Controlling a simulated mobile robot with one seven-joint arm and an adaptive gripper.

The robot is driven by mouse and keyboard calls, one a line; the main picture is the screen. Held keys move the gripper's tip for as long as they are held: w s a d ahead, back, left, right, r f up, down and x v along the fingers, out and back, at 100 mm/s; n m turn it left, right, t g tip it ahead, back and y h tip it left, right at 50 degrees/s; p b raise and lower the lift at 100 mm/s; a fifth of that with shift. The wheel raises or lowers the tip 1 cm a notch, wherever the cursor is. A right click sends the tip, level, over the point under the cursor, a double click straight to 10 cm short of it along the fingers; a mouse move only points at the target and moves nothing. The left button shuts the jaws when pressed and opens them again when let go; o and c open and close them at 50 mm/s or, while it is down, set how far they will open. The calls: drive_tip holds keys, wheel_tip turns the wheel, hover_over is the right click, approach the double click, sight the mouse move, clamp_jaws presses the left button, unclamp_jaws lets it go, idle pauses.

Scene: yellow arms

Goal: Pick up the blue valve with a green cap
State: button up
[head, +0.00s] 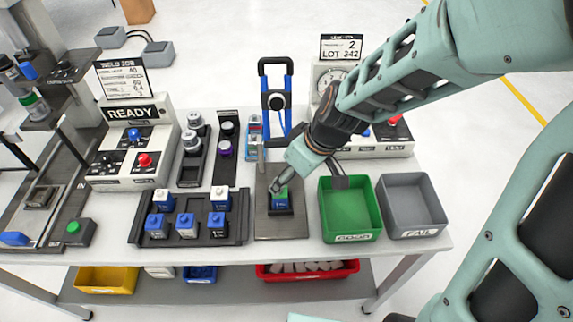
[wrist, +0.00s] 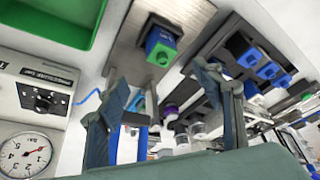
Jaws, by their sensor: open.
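The blue valve with a green cap (head: 281,201) stands upright in a dark holder on a grey fixture plate (head: 281,228), left of the green bin. It also shows in the wrist view (wrist: 161,47), its green cap towards the camera, beyond the fingertips. My gripper (head: 307,186) is open and empty, above and beside the valve. One finger overlaps the valve's upper part in the head view; I cannot tell whether it touches. In the wrist view the fingers (wrist: 164,85) are wide apart with nothing between them.
A green GOOD bin (head: 350,236) and grey FAIL bin (head: 411,232) stand to the right.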

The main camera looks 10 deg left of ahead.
sight(285, 194)
drive_tip(key=b+x, duration=0.2)
drive_tip(key=x, duration=0.2)
drive_tip(key=shift+f, duration=0.2)
drive_tip(key=b+x, duration=0.2)
drive_tip(key=x, duration=0.1)
drive_tip(key=shift+s+f, duration=0.25)
drive_tip(key=shift+f, duration=0.1)
drive_tip(key=shift+w+a+f+b, duration=0.3)
drive_tip(key=shift+f+b, duration=0.1)
drive_tip(key=shift+f, duration=0.1)
drive_tip(key=c, duration=1.3)
